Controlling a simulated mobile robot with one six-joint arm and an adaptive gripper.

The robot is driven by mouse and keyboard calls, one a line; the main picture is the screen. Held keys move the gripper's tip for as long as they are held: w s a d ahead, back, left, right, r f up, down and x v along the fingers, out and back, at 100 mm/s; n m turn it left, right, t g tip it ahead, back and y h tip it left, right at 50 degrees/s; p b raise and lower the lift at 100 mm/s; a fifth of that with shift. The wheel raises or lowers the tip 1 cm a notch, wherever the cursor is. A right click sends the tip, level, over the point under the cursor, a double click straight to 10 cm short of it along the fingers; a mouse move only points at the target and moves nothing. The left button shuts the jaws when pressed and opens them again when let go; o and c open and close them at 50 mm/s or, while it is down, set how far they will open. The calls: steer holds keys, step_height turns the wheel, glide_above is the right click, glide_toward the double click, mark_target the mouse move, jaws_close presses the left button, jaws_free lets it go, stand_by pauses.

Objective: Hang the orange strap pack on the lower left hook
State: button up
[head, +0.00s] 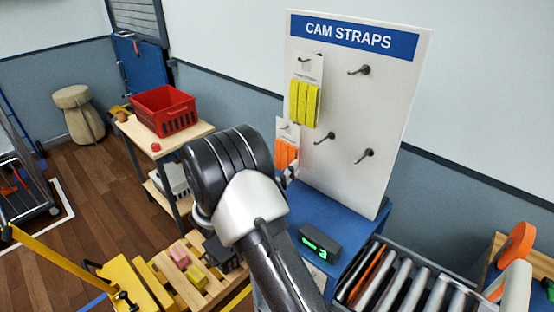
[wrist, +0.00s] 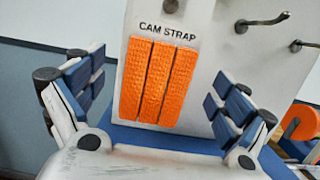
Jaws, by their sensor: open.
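The orange strap pack (wrist: 157,85) has a white card printed CAM STRAP over several orange bands. In the head view the pack (head: 286,153) is upright, left of the lower left hook (head: 324,138), and partly hidden by my arm. A dark tip shows near the top of its card; what supports the pack is not clear. The lower left hook is bare and also shows in the wrist view (wrist: 262,20). My gripper (wrist: 158,108) is open, with one blue-padded finger on each side of the pack. In the head view my arm hides most of the gripper.
A yellow strap pack (head: 304,103) hangs at upper left. The upper right hook (head: 359,70) and lower right hook (head: 364,156) are bare. A black display box (head: 319,244) sits on the table.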

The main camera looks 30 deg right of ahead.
steer(key=shift+a, duration=0.1)
steer(key=v, duration=1.1)
steer(key=shift+s+a+f, duration=0.15)
steer(key=shift+s+a, duration=0.05)
steer(key=shift+a, duration=0.15)
steer(key=s+d+r+m+g+y, duration=0.2)
steer(key=s+m+g+y, duration=0.15)
steer(key=s, duration=0.25)
steer(key=s+d+r+m+g+y, duration=0.2)
steer(key=s+d+m, duration=0.1)
steer(key=s+m, duration=0.3)
steer(key=s+d+r+m+g+y, duration=0.2)
steer(key=s+m+g, duration=0.1)
steer(key=s, duration=0.4)
steer(key=s+a+m+t+y+b, duration=0.1)
steer(key=s+a+m+t+y, duration=0.5)
steer(key=s+a+m+y, duration=0.3)
steer(key=shift+s+a+r+y, duration=0.2)
steer(key=shift+s+a+y, duration=0.9)
steer(key=shift+a, duration=1)
steer(key=shift+m, duration=0.25)
steer(key=shift+c, duration=0.3)
